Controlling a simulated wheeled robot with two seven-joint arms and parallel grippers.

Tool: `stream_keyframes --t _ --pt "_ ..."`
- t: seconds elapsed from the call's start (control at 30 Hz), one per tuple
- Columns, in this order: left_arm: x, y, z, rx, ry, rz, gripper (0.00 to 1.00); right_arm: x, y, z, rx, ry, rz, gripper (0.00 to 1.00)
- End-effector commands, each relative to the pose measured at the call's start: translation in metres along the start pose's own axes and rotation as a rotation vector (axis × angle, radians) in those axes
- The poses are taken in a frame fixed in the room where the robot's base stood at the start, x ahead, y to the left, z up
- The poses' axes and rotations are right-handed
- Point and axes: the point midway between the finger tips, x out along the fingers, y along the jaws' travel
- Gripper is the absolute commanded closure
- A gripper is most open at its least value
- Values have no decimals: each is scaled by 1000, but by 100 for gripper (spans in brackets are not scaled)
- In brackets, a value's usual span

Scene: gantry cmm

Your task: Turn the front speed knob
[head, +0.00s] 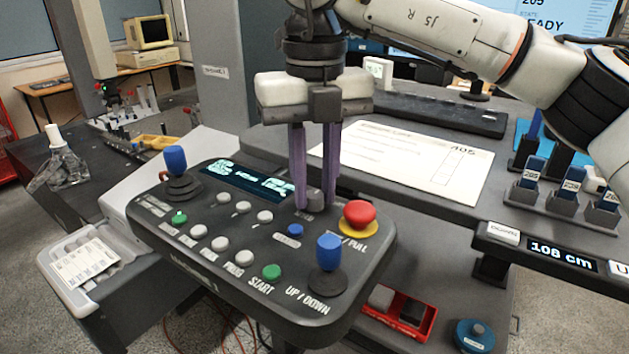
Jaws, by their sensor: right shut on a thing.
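My right gripper (316,200) points straight down over the control panel (190,256). Its two purple fingers are shut on a small grey knob (315,199) near the panel's far right, between the display and the red button. The fingers hide most of the knob and part of its label, so I cannot read its setting. My left gripper is not in view.
A red push button (358,214) sits close to the right of the fingers. A blue up/down joystick (328,254) stands in front, and another blue joystick (177,163) at the left. A paper sheet (410,155) lies on the desk behind.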

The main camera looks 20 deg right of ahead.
Motion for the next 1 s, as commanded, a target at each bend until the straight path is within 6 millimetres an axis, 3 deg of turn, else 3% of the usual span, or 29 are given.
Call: stream_keyframes --t 0.37,1.0 --pt "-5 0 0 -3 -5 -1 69 -1 0 1 -134 1 0 100" --pt "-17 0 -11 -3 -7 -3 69 -2 -1 1 -668 -1 0 100"
